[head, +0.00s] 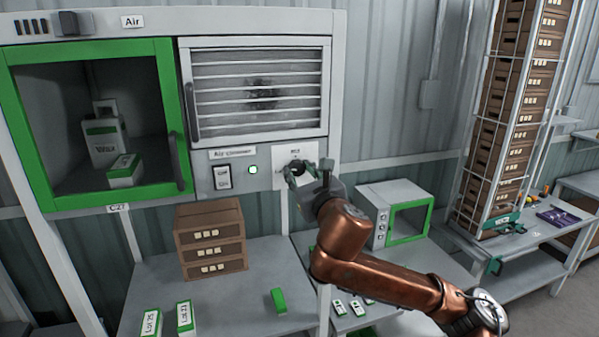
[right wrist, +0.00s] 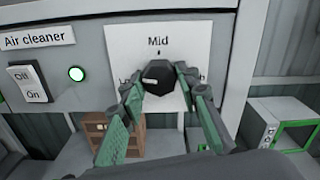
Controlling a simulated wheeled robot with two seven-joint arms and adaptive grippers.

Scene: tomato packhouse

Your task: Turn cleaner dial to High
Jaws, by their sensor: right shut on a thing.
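The cleaner dial (right wrist: 158,75) is a black knob on a white plate (right wrist: 190,38) marked "Mid" above it. The side labels are mostly covered by my fingers, and I cannot clearly tell where the knob points. My right gripper (right wrist: 156,82) has its green fingers on either side of the knob and is shut on it. In the head view the dial (head: 297,166) is small and partly behind my right gripper (head: 306,171). My left gripper is not in view.
Left of the dial are a green lit lamp (right wrist: 77,74) and an Off/On rocker switch (right wrist: 29,83). The slatted filter panel (head: 258,93) is above. Below stand brown crates (head: 210,239) and a small green-framed cabinet (head: 395,213) on benches.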

